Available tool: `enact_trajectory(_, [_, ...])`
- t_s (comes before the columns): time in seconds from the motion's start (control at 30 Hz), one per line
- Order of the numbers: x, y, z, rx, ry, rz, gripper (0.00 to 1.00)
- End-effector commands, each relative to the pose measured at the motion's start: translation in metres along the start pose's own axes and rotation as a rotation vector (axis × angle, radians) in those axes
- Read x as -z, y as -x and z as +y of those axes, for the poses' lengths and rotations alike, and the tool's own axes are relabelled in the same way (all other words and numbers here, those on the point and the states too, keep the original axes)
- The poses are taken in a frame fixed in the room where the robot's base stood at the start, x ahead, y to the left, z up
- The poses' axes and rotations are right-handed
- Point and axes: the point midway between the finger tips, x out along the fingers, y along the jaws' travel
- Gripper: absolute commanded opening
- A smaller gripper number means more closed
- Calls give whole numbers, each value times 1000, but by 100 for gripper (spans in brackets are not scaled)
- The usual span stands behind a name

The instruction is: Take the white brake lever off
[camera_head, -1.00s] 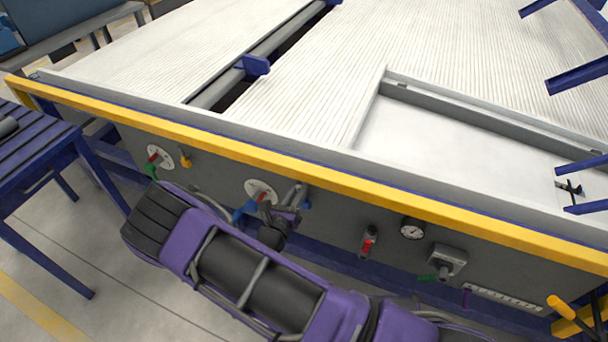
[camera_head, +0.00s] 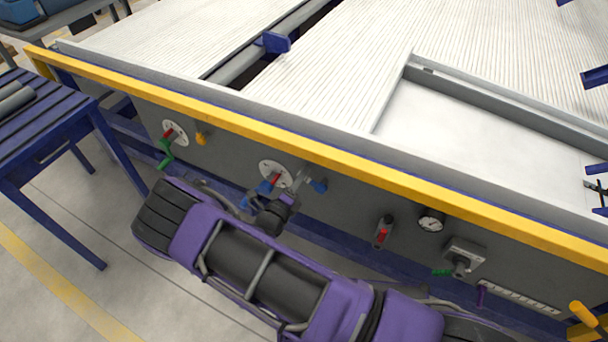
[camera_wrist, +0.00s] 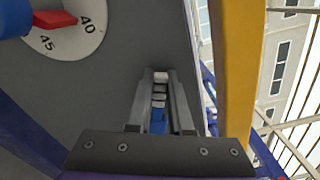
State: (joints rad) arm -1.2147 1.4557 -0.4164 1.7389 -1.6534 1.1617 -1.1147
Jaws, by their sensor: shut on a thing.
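My gripper (camera_head: 298,181) is at the grey front panel of the machine, just right of a round white dial (camera_head: 274,173). In the wrist view my gripper (camera_wrist: 160,88) has its two fingers close together around a small lever with a white end (camera_wrist: 161,77) and a blue part (camera_wrist: 158,122). I take this to be the white brake lever. In the head view a blue end (camera_head: 319,185) shows just right of the fingers. The rest of the lever is hidden by my gripper.
A yellow rail (camera_head: 330,157) runs above the panel. Right are a red lever (camera_head: 382,234), a gauge (camera_head: 431,220) and a switch box (camera_head: 463,256). A blue table (camera_head: 45,125) stands left.

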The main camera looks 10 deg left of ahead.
Motion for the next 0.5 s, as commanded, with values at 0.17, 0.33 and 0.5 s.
enact_trajectory(0.17, [3,0,8,-1,108,1,0])
enact_trajectory(0.33, [5,0,11,-1,177,1,0])
enact_trajectory(0.5, [6,0,13,-1,214,0,0])
